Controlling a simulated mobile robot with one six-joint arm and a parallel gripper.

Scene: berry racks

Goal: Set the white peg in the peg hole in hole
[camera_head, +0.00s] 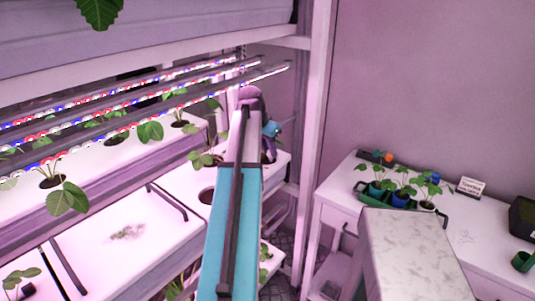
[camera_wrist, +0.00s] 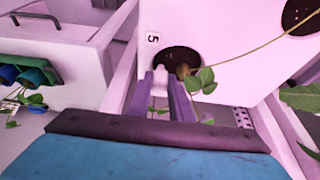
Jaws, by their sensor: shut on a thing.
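My gripper (camera_wrist: 168,92) reaches toward the white panel (camera_wrist: 225,30) in the wrist view. Its two purple fingers are shut on a small whitish piece, the white peg (camera_wrist: 160,82), mostly hidden between them. The fingertips are at the lower edge of a dark round hole (camera_wrist: 174,57) beside a label reading 5. I cannot tell whether the peg is inside the hole or in front of it. Green leaves (camera_wrist: 203,80) hang just right of the fingers. In the head view, my blue arm extends to the rack and the fingertips are hard to make out.
Another dark hole (camera_wrist: 300,15) is at the upper right, with a thin yellowish stem crossing the panel. A white table (camera_head: 345,190) at right holds a green tray (camera_head: 385,203) of potted plants. Rack shelves with light bars (camera_head: 150,100) stand at left.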

